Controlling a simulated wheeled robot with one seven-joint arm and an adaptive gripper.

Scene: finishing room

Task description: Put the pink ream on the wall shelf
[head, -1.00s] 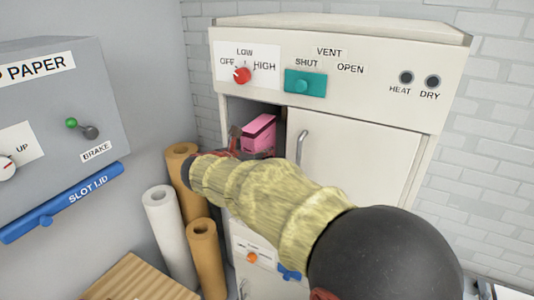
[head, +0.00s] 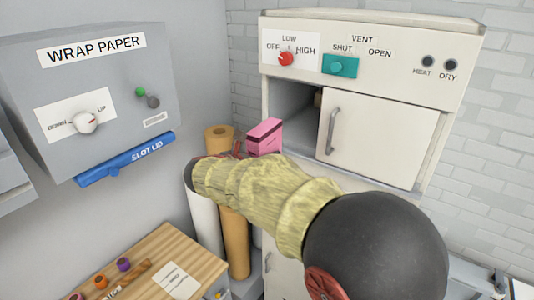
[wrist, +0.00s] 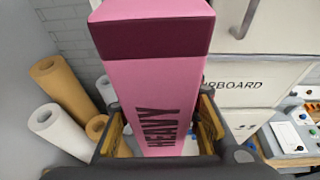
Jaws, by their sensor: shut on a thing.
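The pink ream (head: 265,136) is a pink block with a dark red band near one end. In the wrist view the pink ream (wrist: 152,80) stands between the fingers and reads "HEAVY". My gripper (head: 240,153) is shut on it, just left of and in front of the cabinet's open compartment (head: 295,108). In the wrist view my gripper (wrist: 158,125) has a finger on each side of the ream. My arm hides part of the gripper in the head view. I see no wall shelf that I can name for certain.
A white cabinet (head: 385,135) with a sliding door and a vent panel stands behind. Paper rolls (head: 233,240) stand below my gripper. A grey wrap paper box (head: 90,95) with a blue slot lid (head: 127,158) is at left. A wooden worktop (head: 150,255) lies lower left.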

